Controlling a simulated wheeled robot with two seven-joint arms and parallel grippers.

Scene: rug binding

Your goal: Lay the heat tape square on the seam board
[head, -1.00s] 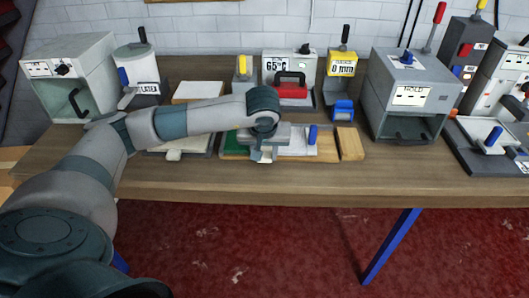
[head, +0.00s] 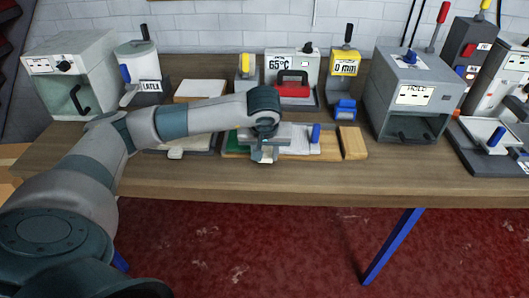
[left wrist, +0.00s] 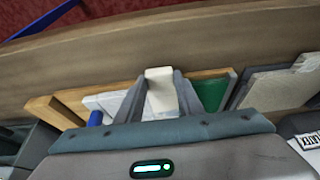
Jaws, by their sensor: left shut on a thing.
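The seam board (head: 328,146) is a wooden board near the table's front edge, with a green piece on its left and a pale piece with a blue handle on its right. The green piece (left wrist: 211,92) also shows in the left wrist view. My left gripper (head: 265,156) is over the board's front middle, shut on a small cream piece, which looks like the heat tape (left wrist: 160,88). The tape sits between the fingers above the board. I cannot tell whether it touches the board. My right gripper is out of view.
A wooden block (head: 352,143) lies right of the board, and a grey tray-like plate (head: 178,150) lies left. Behind stand the 65°C unit (head: 304,65), the 0 mm gauge (head: 345,65) and a grey box machine (head: 411,98). The table's front strip is clear.

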